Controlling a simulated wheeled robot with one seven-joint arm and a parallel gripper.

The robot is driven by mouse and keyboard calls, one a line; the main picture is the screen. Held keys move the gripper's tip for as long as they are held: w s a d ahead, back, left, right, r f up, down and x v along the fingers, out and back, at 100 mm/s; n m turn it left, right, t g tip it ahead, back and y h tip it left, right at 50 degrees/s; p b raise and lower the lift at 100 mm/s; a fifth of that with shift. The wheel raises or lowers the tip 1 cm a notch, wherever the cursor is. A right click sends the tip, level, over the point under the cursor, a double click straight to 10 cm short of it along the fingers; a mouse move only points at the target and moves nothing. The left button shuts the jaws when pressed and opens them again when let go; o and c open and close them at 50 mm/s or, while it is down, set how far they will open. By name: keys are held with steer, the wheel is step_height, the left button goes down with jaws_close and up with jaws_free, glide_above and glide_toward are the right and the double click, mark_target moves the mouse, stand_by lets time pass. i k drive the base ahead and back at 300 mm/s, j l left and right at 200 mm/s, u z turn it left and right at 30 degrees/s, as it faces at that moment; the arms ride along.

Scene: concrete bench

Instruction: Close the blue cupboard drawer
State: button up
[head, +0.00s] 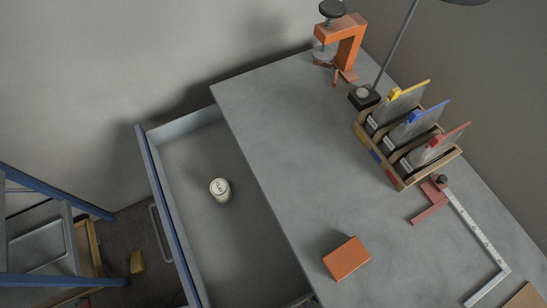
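The blue-fronted drawer (164,207) is pulled well out from under the left edge of the concrete bench top (257,110). Its long blue front faces left, and a grey bar handle (160,232) stands out from it. Inside the drawer, a small round pale can or jar (220,190) with dark marks on its lid stands on the grey floor. The cupboard body is hidden under the bench top. My gripper is not in view.
A blue-edged shelf (58,192) stands left, with a yellowish block (137,262) nearby.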

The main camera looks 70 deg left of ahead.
mark_target(235, 253)
steer(key=k+l+u, duration=0.2)
steer(key=l+u, duration=0.2)
steer(key=k+l+u, duration=0.25)
steer(key=l+u, duration=0.15)
steer(key=u, duration=1.55)
